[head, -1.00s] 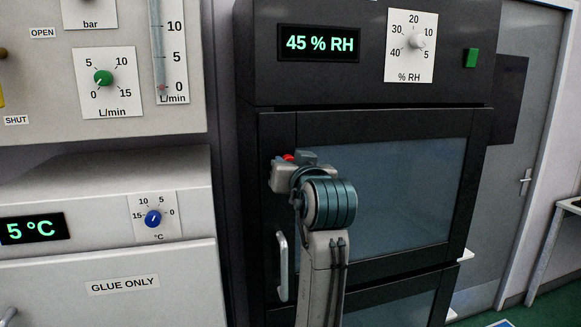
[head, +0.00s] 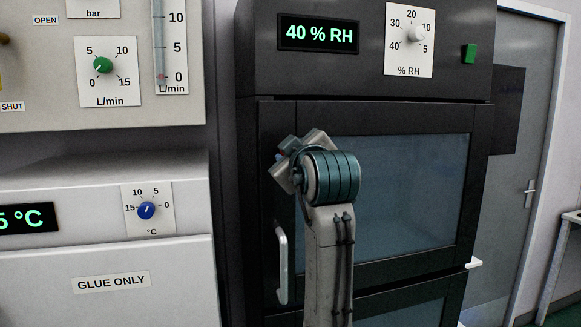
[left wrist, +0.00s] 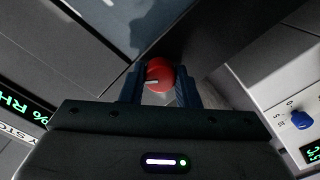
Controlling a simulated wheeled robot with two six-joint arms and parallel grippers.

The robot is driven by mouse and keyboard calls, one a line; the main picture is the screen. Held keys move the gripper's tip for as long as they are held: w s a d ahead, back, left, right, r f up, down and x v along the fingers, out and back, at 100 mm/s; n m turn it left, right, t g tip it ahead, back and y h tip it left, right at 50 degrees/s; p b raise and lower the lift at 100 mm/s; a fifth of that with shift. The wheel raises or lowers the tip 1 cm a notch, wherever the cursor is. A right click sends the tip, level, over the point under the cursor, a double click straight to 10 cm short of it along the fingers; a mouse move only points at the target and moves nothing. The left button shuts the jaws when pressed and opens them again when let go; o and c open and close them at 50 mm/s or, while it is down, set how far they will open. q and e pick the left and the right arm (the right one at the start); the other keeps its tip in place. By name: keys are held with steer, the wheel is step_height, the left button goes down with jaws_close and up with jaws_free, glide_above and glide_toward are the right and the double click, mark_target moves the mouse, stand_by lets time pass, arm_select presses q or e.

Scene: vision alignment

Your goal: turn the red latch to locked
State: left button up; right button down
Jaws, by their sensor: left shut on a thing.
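The red latch (left wrist: 160,74) is a round red knob with a small pale mark, on the upper left of the dark cabinet's door frame. In the left wrist view my left gripper (left wrist: 160,86) has one finger on each side of it and is shut on it. In the head view my left gripper (head: 287,166) is at the door's upper left corner, tilted. There the gripper and wrist hide the latch. Any locked or unlocked marking is hidden. My right gripper is in neither view.
The dark cabinet (head: 275,200) has a glass door (head: 410,190), a vertical handle (head: 282,265) below the gripper, and a display (head: 318,34) reading 40 % RH. A white "GLUE ONLY" unit (head: 150,255) stands close on the left, under a gauge panel (head: 60,115).

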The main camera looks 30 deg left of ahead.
arm_select(q)
steer(key=n+b, duration=0.5)
steer(key=n, duration=0.2)
steer(key=shift+n, duration=0.4)
stand_by(0.4)
steer(key=o, duration=1)
steer(key=shift+c, duration=0.2)
